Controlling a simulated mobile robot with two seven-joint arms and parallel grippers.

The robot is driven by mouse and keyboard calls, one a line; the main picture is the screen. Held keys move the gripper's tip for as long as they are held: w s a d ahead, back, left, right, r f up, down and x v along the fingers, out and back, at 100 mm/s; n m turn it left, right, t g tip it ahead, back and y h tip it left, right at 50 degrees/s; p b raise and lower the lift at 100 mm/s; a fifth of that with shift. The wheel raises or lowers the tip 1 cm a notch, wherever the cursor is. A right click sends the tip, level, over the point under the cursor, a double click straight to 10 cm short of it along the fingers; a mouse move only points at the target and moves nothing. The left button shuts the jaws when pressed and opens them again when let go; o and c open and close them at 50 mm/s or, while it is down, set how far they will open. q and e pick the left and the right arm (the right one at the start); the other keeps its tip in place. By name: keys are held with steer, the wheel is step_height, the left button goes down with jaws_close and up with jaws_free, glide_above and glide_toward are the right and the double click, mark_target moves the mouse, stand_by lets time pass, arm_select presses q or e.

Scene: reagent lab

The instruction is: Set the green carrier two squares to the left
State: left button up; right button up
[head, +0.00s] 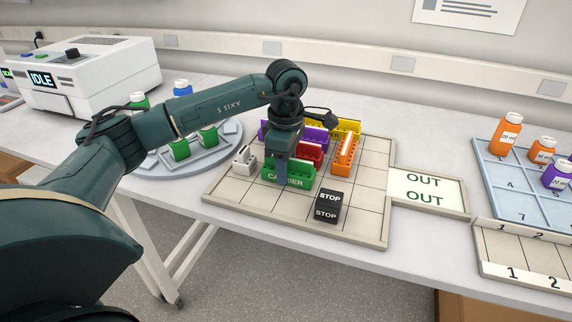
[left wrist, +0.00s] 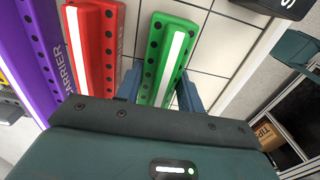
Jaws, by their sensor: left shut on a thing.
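The green carrier (head: 289,180) is on the gridded board (head: 235,198), near its front left part. It also shows in the left wrist view (left wrist: 168,52). My left gripper (head: 283,175) comes down over it and is shut on it, with one blue-grey finger on each side in the left wrist view (left wrist: 160,95). I cannot tell whether the carrier touches the board. A white piece (head: 244,158) stands just left of the green carrier. My right gripper is not in view.
A red carrier (head: 311,152), a purple carrier (head: 314,134), a yellow carrier (head: 348,127) and an orange carrier (head: 345,156) stand behind or right of the green one. A black STOP block (head: 327,206) stands at front right. The board's right squares are bare.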

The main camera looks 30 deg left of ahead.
arm_select(q)
steer(key=o, duration=1)
steer(key=shift+o, duration=0.2)
step_height(320, 180, up, 12)
steer(key=shift+r, duration=0.1)
